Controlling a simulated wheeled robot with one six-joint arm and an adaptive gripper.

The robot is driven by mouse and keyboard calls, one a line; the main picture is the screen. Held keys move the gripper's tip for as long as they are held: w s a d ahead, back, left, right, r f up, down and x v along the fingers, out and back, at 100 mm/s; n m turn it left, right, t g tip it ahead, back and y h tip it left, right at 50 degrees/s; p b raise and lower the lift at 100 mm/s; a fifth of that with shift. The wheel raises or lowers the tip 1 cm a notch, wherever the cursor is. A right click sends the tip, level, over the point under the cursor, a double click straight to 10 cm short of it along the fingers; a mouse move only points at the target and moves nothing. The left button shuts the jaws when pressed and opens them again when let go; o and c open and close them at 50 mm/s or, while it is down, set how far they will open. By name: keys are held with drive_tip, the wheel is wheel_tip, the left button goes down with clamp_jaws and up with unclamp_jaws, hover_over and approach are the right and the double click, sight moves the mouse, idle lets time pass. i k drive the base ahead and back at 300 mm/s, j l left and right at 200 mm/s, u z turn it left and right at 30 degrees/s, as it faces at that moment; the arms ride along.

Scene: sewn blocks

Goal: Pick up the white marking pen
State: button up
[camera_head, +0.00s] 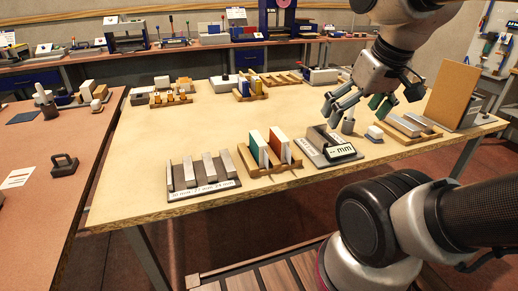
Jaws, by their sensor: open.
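I cannot make out a white marking pen with certainty. A small grey upright cylinder (348,126) stands on the wooden table (150,152), just below my gripper. A small white-topped block (374,133) stands right of it. My gripper (356,109) hangs over the right part of the table, fingers pointing down and spread apart. Its left fingers look grey and its right ones dark green. Nothing shows between them. The fingers hide part of the table behind them.
A dark device marked "mm" (341,152) sits close by, left of the cylinder. A tray of bars (405,127) and an upright brown board (450,95) stand right. The table's left middle is clear.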

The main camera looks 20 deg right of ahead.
sight(351, 112)
drive_tip(key=j+z, duration=0.25)
drive_tip(key=z, duration=0.15)
drive_tip(key=k+j+z, duration=0.1)
drive_tip(key=j+z, duration=0.15)
drive_tip(key=z, duration=0.15)
drive_tip(key=k+j+z, duration=0.15)
drive_tip(key=z, duration=0.25)
drive_tip(key=j, duration=0.1)
